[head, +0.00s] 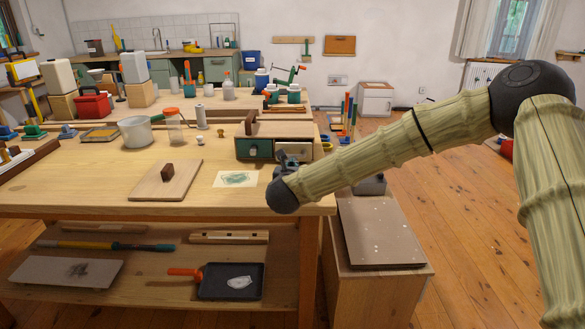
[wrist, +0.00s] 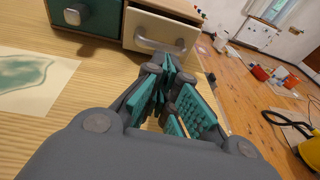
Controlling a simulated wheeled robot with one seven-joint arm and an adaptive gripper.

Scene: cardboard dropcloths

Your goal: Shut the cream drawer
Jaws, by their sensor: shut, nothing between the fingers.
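The small wooden drawer box (head: 279,129) stands near the right end of the workbench. It has a green drawer (head: 254,149) on the left and the cream drawer (head: 318,151) on the right. In the wrist view the cream drawer (wrist: 147,24) has a pale bar handle and appears to stand out a little from the box, beyond the green drawer (wrist: 98,15). My gripper (wrist: 168,64) is shut and empty, its teal-padded fingertips just in front of the cream drawer's handle. Whether they touch it I cannot tell. In the head view my gripper (head: 290,164) partly hides the cream front.
A paper with a green smudge (head: 237,179) lies left of my gripper, and a board with a wooden knob (head: 150,186) is farther left. A white pot (head: 136,131) stands behind. The bench's right edge is close, with a lower cabinet (head: 385,232) beside it.

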